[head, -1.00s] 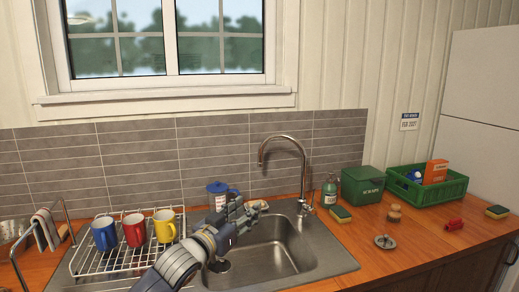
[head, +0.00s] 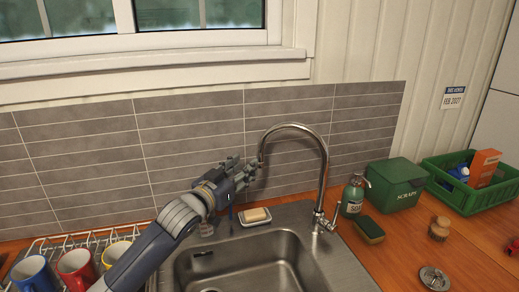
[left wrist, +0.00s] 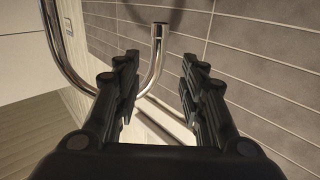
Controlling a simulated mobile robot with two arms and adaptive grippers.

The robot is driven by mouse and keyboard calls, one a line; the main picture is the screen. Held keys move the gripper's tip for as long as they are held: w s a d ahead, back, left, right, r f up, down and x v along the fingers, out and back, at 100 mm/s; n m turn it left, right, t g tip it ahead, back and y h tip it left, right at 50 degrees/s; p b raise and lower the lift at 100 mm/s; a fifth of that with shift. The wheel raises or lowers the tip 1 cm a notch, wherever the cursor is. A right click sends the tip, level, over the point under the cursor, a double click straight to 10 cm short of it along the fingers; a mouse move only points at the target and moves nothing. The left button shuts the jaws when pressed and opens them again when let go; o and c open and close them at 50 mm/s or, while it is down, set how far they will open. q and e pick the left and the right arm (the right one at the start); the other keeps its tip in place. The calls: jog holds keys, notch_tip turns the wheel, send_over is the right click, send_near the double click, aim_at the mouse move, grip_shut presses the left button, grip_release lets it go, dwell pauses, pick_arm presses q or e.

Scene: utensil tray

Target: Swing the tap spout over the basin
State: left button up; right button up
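The chrome tap spout (head: 322,148) arcs up from its base behind the basin and bends left. Its open end hangs above the soap dish at the sink's back ledge. The steel basin (head: 330,275) lies in front. My left gripper (head: 254,170) is raised beside the spout's end. In the left wrist view the fingers (left wrist: 161,65) are open, with the spout's curved tube (left wrist: 154,73) showing between them. I cannot tell whether they touch it. My right gripper is not in view.
A soap dish (head: 255,222) with a bar sits behind the basin. A green soap bottle (head: 352,198), a sponge (head: 369,230) and a green scrap bin (head: 396,188) stand to the right. Mugs (head: 78,268) stand in the rack at the left. The tiled wall is close behind the tap.

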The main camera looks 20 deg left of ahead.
aim_at(258, 155)
pick_arm(q)
jog(key=x, duration=0.2)
jog(key=p+x, duration=0.1)
jog(key=shift+w+d+r, duration=0.25)
jog(key=shift+w+r, duration=0.05)
jog(key=x, duration=0.2)
jog(key=p+x, duration=0.1)
jog(key=shift+w+f, duration=0.2)
jog(key=shift+w, duration=0.2)
jog(key=shift+w+d, duration=0.15)
jog(key=shift+w, duration=0.5)
jog(key=shift+w+d, duration=0.1)
jog(key=shift+w, duration=0.35)
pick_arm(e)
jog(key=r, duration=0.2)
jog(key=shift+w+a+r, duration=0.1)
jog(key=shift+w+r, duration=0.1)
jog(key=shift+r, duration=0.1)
pick_arm(q)
jog(key=shift+c, duration=0.9)
grip_shut()
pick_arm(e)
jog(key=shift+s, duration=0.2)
